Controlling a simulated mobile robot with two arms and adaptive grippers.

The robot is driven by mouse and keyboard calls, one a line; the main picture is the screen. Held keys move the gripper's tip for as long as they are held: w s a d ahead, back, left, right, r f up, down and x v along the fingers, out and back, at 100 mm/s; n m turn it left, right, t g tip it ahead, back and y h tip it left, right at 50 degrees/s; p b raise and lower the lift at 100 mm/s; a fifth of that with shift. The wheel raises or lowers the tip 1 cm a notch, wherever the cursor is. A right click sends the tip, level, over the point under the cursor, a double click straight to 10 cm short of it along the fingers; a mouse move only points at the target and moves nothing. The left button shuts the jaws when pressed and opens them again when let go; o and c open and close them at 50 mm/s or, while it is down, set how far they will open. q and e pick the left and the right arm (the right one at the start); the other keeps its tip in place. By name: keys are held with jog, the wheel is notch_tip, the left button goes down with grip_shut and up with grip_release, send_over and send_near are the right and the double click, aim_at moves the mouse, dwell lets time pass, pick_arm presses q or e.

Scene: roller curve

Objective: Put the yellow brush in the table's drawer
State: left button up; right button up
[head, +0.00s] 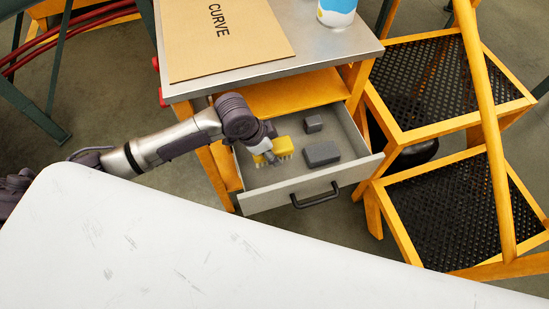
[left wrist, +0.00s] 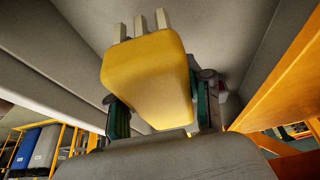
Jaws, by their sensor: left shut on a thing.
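The yellow brush (head: 283,145) is in my left gripper (head: 270,157), over the left part of the open drawer (head: 359,175) of the table. In the left wrist view the yellow brush (left wrist: 150,75) fills the middle, with pale bristles at its top end. The fingers of my left gripper (left wrist: 163,115) are shut on it, one on each side. Whether the brush touches the drawer floor cannot be told. The drawer is grey, pulled out, with a dark handle on its front. My right gripper is not in view.
A small dark grey block (head: 314,123) and a longer one (head: 322,153) lie in the drawer. A cardboard sheet marked CURVE (head: 220,45) and a can (head: 337,12) are on the tabletop. Orange steps (head: 440,130) with black treads stand close on the right.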

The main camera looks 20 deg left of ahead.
aim_at(272, 166)
pick_arm(q)
jog(key=shift+f, duration=2.8)
jog(key=shift+f+b, duration=0.15)
jog(key=shift+b, duration=0.15)
jog(key=o, duration=1.2)
jog(key=p+v, duration=0.1)
jog(key=v, duration=1.1)
